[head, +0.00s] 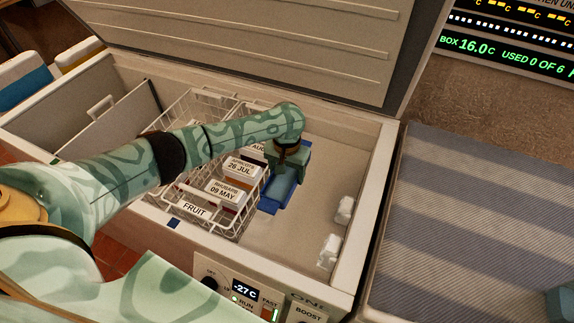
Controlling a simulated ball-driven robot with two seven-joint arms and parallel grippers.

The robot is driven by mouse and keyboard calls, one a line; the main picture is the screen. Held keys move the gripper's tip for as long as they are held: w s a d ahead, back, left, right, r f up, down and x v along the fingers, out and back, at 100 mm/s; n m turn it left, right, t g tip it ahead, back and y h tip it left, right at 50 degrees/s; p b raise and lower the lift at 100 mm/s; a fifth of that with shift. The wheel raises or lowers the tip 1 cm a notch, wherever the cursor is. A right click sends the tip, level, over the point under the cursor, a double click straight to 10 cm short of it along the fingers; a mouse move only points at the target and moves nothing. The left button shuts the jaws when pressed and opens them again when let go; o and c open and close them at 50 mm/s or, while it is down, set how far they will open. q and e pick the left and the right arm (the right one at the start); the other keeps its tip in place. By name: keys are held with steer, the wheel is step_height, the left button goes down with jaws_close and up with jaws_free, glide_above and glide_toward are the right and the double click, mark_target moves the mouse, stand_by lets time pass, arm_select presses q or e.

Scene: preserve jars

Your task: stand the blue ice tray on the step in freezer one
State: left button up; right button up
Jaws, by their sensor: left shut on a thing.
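The blue ice tray (279,193) is inside the open freezer, just right of the wire basket, with its long side running from front to back. My left gripper (289,163) reaches over the basket from the left and is shut on the tray from above, hiding its far part. The pale surface on the right inside the freezer (325,185) looks like the step. I cannot tell whether the tray touches it. My right gripper is not recognisable in view.
The wire basket (196,209) holds several labelled boxes. White lumps (328,252) sit along the freezer's right wall. The lid (250,35) stands open behind. The front panel (243,291) reads -27 C. A striped surface (480,210) lies right; a cut-off dark teal part (562,303) shows there.

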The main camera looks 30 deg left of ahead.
arm_select(q)
steer(key=b, duration=0.6)
glide_above(287, 208)
step_height(287, 208, down, 13)
steer(key=shift+w+f, duration=0.1)
steer(key=shift+f, duration=0.05)
steer(key=shift+f+b, duration=0.55)
steer(key=shift+f, duration=0.15)
steer(key=shift+f+b, duration=0.4)
steer(key=shift+f, duration=0.3)
steer(key=o, duration=1.3)
steer(key=shift+r, duration=0.1)
step_height(287, 208, up, 16)
steer(key=p, duration=0.9)
steer(key=shift+r+p, duration=0.1)
steer(key=shift+p, duration=0.2)
